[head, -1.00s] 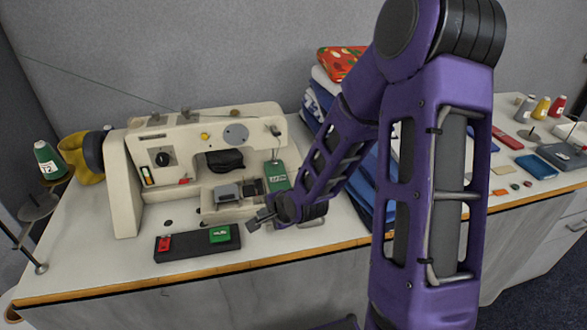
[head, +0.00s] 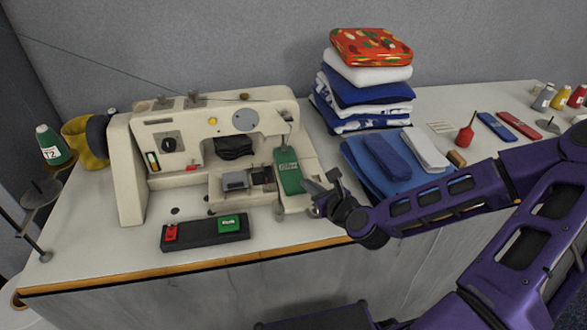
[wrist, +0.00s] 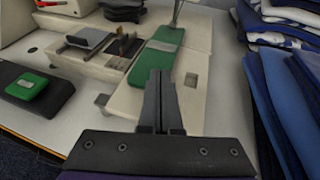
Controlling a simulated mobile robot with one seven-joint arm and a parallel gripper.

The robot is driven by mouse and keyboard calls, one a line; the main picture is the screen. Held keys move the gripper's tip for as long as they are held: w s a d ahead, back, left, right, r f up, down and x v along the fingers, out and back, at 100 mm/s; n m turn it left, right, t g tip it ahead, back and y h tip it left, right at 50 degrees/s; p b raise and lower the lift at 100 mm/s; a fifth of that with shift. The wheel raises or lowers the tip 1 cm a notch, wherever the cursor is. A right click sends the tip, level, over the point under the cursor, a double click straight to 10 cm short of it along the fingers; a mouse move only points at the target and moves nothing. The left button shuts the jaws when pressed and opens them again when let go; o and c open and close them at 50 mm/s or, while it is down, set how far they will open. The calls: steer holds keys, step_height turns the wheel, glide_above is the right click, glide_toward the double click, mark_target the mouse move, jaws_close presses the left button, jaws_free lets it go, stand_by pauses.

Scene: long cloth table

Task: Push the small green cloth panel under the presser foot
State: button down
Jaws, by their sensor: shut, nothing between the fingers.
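The small green cloth panel (head: 289,172) lies flat on the right end of the cream sewing machine's bed (head: 293,207). It also shows in the wrist view (wrist: 158,55). The needle and presser foot area (head: 286,139) is at the panel's far end; the foot itself is too small to make out clearly. My gripper (head: 310,187) is shut and empty, just right of the panel's near end in the head view. In the wrist view the closed fingertips (wrist: 159,73) point at the panel's near edge; I cannot tell whether they touch it.
A black switch box (head: 204,233) with red and green buttons sits in front of the machine. Folded blue cloths (head: 365,165) and a tall fabric stack (head: 368,95) stand to the right. A green thread cone (head: 51,147) is at the left.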

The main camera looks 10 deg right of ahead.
mark_target(286, 165)
steer(key=w+a, duration=0.1)
steer(key=w, duration=0.2)
steer(key=w+a, duration=0.1)
steer(key=w, duration=0.3)
steer(key=w+a, duration=0.1)
steer(key=w, duration=0.3)
steer(key=shift+w+b, duration=0.2)
steer(key=shift+b, duration=0.1)
steer(key=shift+f, duration=0.55)
steer(key=shift+f+b, duration=0.25)
steer(key=shift+b, duration=0.1)
steer(key=shift+s, duration=0.1)
steer(key=shift+f, duration=0.1)
steer(key=shift+s+d+f, duration=0.1)
steer(key=shift+s, duration=0.5)
